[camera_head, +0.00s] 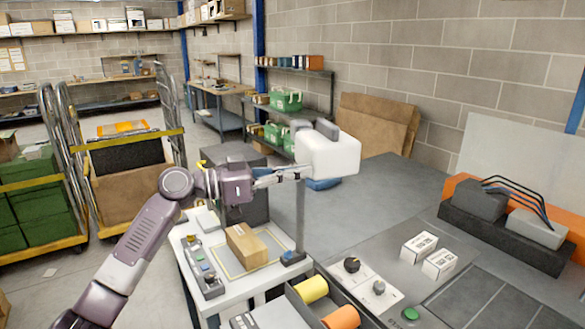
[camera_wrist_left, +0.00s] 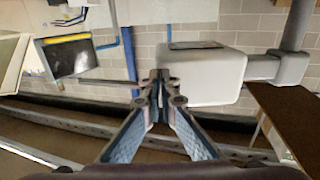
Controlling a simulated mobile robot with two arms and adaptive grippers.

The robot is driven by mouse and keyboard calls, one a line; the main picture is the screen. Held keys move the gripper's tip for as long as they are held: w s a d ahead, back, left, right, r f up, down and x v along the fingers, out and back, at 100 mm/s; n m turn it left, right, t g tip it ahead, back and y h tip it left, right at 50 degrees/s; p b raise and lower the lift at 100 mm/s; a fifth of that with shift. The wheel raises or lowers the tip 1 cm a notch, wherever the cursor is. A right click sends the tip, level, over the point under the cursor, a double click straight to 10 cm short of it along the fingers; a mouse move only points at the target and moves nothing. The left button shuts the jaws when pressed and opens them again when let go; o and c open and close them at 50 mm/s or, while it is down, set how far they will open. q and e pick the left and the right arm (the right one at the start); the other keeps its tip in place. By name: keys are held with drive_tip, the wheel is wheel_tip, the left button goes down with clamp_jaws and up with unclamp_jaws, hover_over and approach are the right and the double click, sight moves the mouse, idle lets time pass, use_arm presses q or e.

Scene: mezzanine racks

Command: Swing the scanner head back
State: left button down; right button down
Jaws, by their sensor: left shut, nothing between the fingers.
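The scanner head (camera_head: 330,156) is a white rounded block at the top of a grey post (camera_head: 300,215) above a small white bench. It also shows in the wrist view as a white block (camera_wrist_left: 210,75) joined to a grey arm on its right side. My left gripper (camera_head: 306,172) reaches in from the left, its fingertips close against the head's left side. In the wrist view its fingers (camera_wrist_left: 160,85) are together, with nothing between them, beside the head's left edge. Whether they touch it I cannot tell. My right gripper is not in view.
A cardboard box (camera_head: 246,246) lies on the bench (camera_head: 222,296) below the head, beside a button panel (camera_head: 203,268). Two white cartons (camera_head: 428,256) and a bin with yellow and orange rolls (camera_head: 325,303) are at right. Wheeled trolleys (camera_head: 130,185) stand at left.

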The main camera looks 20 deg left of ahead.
sight(331, 171)
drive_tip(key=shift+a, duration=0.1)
